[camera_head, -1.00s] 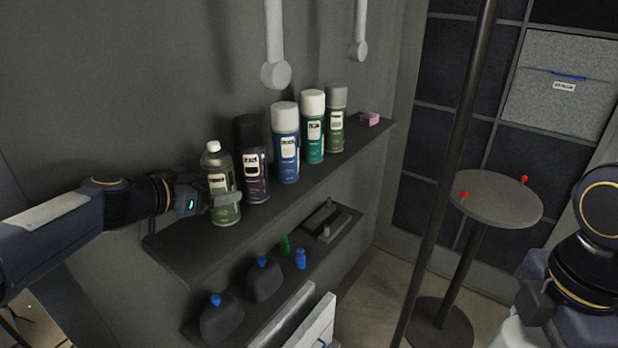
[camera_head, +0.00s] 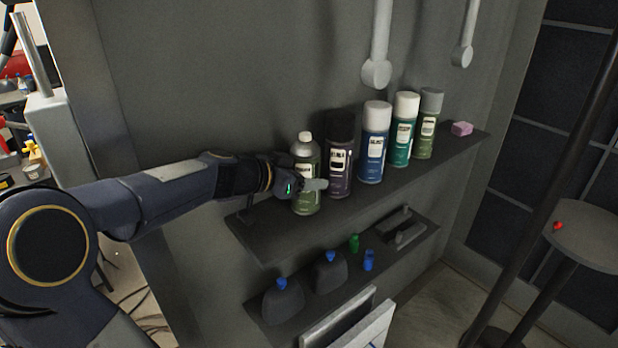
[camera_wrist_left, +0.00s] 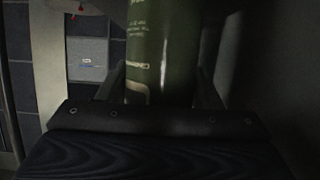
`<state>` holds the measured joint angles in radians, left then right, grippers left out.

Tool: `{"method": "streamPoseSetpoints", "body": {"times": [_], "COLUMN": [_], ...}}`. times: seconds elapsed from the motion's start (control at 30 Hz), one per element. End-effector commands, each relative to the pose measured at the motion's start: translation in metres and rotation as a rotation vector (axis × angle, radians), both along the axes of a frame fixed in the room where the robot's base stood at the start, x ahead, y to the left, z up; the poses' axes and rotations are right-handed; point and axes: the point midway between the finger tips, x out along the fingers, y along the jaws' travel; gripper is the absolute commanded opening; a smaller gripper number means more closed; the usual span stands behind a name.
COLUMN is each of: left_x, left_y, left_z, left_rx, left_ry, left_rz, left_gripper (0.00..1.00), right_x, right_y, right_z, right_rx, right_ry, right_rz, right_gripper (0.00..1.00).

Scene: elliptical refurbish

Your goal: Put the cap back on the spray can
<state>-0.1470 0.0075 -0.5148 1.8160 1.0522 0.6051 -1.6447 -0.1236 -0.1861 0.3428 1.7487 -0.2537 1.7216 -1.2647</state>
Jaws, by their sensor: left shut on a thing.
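The green spray can (camera_head: 306,196) stands upright at the left end of the upper shelf, its small white nozzle bare and no cap on it. My left gripper (camera_head: 312,185) is shut around the can's body. In the left wrist view the green can (camera_wrist_left: 162,50) fills the space between the two fingers of my left gripper (camera_wrist_left: 160,85). No loose cap that clearly belongs to this can shows. My right gripper is not in view.
Capped cans stand to the right on the shelf (camera_head: 262,236): dark purple (camera_head: 339,170), blue (camera_head: 373,150), teal (camera_head: 401,135) and green with a grey cap (camera_head: 427,130). A pink block (camera_head: 461,129) lies beyond. Dark bottles (camera_head: 283,302) sit on the lower shelf. A round table (camera_head: 590,238) is right.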

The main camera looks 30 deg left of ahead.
Motion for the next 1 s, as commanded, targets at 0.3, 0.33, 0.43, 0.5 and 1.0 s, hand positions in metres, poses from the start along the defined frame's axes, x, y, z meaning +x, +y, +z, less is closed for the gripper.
{"method": "streamPoseSetpoints", "body": {"times": [0.3, 0.33, 0.43, 0.5, 1.0], "left_x": [0.000, 0.000, 0.000, 0.000, 0.000], "left_y": [0.000, 0.000, 0.000, 0.000, 0.000], "left_z": [0.003, 0.004, 0.011, 0.019, 0.166], "left_rx": [0.000, 0.000, 0.000, 0.001, 0.004], "left_ry": [-0.002, -0.003, -0.004, -0.006, -0.010], "left_rz": [0.000, 0.000, -0.001, -0.001, 0.000], "left_gripper": [0.25, 0.25, 0.25, 0.25, 0.25], "right_x": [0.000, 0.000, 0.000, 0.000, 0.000], "right_y": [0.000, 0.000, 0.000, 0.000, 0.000], "right_z": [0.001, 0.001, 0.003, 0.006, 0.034], "right_rx": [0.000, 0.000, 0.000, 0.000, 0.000], "right_ry": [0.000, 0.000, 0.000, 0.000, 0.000], "right_rz": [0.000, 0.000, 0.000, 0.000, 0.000], "right_gripper": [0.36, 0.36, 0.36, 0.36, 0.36]}}
